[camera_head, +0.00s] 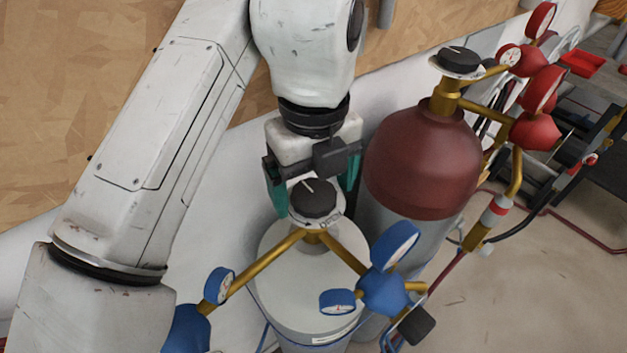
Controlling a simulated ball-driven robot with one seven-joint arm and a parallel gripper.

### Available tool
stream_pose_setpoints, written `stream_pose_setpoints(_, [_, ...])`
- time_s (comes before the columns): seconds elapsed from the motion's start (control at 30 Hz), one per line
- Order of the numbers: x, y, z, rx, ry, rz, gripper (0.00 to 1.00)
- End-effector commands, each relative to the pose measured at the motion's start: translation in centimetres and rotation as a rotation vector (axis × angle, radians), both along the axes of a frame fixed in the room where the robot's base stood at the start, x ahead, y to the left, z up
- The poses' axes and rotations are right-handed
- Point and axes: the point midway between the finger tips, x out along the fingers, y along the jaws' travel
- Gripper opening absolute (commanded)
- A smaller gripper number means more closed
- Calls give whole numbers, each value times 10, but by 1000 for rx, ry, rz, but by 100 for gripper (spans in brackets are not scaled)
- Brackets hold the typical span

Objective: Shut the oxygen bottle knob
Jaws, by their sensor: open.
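The oxygen bottle (283,277) is the pale cylinder with blue gauges, low in the middle of the head camera view. Its black knob (313,201) sits on top, over a white disc (331,224) that reads "OPEN", with a white line on the knob's upper face. My gripper (313,187) comes down from above and behind the knob. Its teal fingers are apart, one on the left and one on the right of the knob. I cannot tell whether either finger touches it.
A bottle with a dark red top (422,160) stands close on the right, with its own black knob (459,60) and red gauges (541,92). Blue gauges (394,247) and brass pipes (265,265) branch out below my gripper. A red tray (582,64) lies far right.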

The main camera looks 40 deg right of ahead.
Motion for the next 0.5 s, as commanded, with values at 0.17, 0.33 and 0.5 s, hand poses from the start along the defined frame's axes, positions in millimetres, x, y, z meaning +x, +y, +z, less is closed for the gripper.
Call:
stream_pose_setpoints(0.17, [0, 0, 7, 0, 0, 0, 91])
stream_pose_setpoints(0.33, [0, 0, 25, 0, 0, 0, 91])
stream_pose_setpoints(0.5, [0, 0, 49, 0, 0, 0, 91])
